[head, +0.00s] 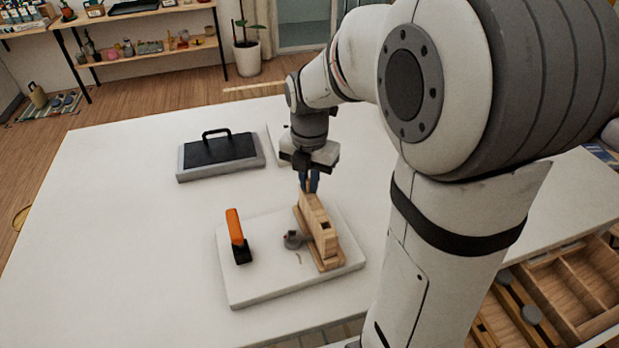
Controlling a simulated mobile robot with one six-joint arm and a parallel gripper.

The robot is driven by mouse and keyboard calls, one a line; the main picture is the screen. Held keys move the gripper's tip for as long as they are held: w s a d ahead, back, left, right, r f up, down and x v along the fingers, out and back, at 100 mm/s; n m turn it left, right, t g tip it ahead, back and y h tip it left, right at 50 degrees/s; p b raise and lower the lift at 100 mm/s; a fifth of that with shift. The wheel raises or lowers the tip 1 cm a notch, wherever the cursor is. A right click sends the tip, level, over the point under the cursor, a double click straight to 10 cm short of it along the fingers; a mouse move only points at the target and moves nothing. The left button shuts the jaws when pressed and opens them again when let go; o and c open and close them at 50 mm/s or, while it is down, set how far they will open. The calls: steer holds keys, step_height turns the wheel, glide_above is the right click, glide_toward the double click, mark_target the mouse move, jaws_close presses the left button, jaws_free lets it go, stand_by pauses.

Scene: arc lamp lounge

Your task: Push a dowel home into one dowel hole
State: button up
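A pale wooden block (319,222) stands upright in a wooden holder (330,265) on a white board (250,291). A small dark spot that may be a dowel hole shows on the block's top, toward its near end. My gripper (309,187) points down at the far end of the block, its blue fingers close together. I cannot tell whether they touch the block or hold anything between them. A grey knob or clamp part (294,240) sits against the block's left side.
A dark, handled lid or case (217,151) lies farther back on the white table (120,230). The table's left side is clear. A wooden compartment tray (568,290) is at the lower right.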

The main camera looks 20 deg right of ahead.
steer(key=o, duration=0.6)
steer(key=shift+c, duration=0.2)
step_height(320, 180, up, 8)
steer(key=shift+f, duration=0.1)
stand_by(0.4)
steer(key=s+f+m+t, duration=0.3)
steer(key=s+m, duration=1.1)
steer(key=m, duration=1.3)
steer(key=shift+s+d+f+m, duration=0.15)
steer(key=shift+d+f+m, duration=0.2)
steer(key=shift+d+m, duration=0.05)
